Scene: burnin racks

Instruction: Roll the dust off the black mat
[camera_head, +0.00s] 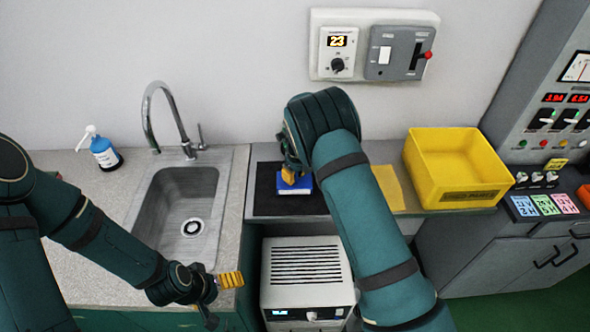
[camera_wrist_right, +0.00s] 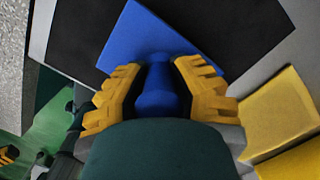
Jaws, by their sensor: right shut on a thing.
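The black mat (camera_head: 265,192) lies on the grey counter right of the sink, partly hidden by my right arm; it also shows in the wrist view (camera_wrist_right: 85,42). My right gripper (camera_head: 296,178) is over the mat. In the wrist view its yellow fingers (camera_wrist_right: 156,85) are shut on the blue handle of a roller tool (camera_wrist_right: 160,38). The tool's wide blue head (camera_head: 294,195) has a pale lower edge and is at the mat; I cannot tell if it touches. No dust can be made out. My left gripper (camera_head: 228,281) hangs by the sink counter's front edge, apart from everything; its opening is unclear.
A yellow bin (camera_head: 458,168) stands right of the mat, with a flat yellow piece (camera_head: 389,187) between them. A sink (camera_head: 185,205) with a tap and a blue bottle (camera_head: 104,152) are left. A control cabinet (camera_head: 545,120) stands far right. A white vented unit (camera_head: 305,270) sits below the counter.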

